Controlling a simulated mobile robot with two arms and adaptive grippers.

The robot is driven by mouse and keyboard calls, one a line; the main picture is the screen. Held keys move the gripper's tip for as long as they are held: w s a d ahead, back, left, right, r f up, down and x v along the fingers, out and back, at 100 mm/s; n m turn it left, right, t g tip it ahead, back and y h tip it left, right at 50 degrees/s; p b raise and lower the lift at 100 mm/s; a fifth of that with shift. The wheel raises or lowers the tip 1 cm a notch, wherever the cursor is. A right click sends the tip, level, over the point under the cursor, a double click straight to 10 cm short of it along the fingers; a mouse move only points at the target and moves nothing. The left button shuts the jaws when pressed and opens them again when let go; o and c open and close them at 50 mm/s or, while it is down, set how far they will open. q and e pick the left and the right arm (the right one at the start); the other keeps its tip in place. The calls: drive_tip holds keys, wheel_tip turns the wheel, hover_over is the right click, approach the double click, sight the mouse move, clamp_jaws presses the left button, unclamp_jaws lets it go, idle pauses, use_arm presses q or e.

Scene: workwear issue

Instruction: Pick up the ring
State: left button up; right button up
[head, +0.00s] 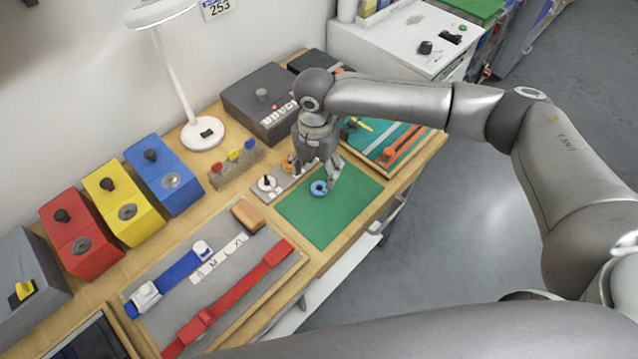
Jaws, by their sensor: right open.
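A small blue ring (319,188) lies flat on a green mat (322,226) on the wooden workbench. My right gripper (317,176) reaches down from above at the ring, with its fingers apart. One finger comes down to the right of the ring and the other is to its left, near a small grey board. I cannot tell whether a finger touches the ring. My left gripper is not in view.
A grey board with a white and orange knob (267,183) lies left of the mat. A red strap (236,297) and blue strap (183,268) lie on a panel in front. Red, yellow and blue boxes (166,177) and a lamp (203,133) stand behind. The mat's front is clear.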

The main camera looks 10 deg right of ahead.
sight(319, 191)
drive_tip(key=shift+w+f, duration=0.2)
drive_tip(key=shift+f, duration=0.6)
drive_tip(key=f, duration=0.1)
drive_tip(key=f+p, duration=0.1)
drive_tip(key=f, duration=0.1)
drive_tip(key=f+p, duration=0.1)
drive_tip(key=shift+s+d+f, duration=0.15)
drive_tip(key=shift+s+d, duration=0.1)
drive_tip(key=shift+d, duration=0.05)
drive_tip(key=shift+w+f, duration=0.15)
drive_tip(key=shift+f, duration=0.3)
drive_tip(key=c, duration=0.7)
